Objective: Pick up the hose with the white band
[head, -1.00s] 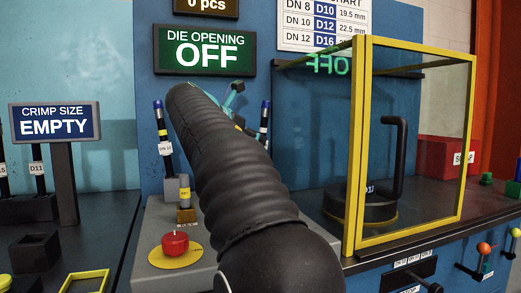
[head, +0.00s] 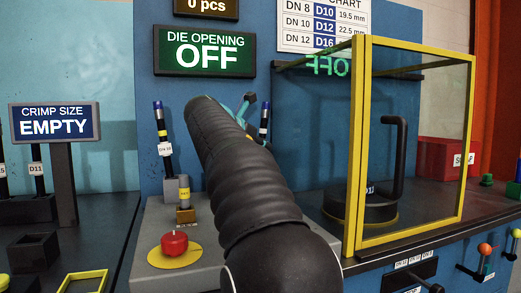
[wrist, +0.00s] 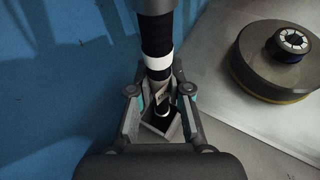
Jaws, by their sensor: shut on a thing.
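The hose with the white band (wrist: 158,62) is black and runs down the middle of the wrist view. A small tag and a square dark holder (wrist: 163,130) show at its lower end. My gripper (wrist: 160,92) has one finger on each side of the hose below the white band and is shut on it.
Another hose with a yellow band (head: 162,135) stands to the left. A red button (head: 174,243) and a small brass fitting (head: 185,212) are on the grey bench. A yellow-framed clear guard (head: 359,150) encloses a round black machine part (head: 360,207) at right.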

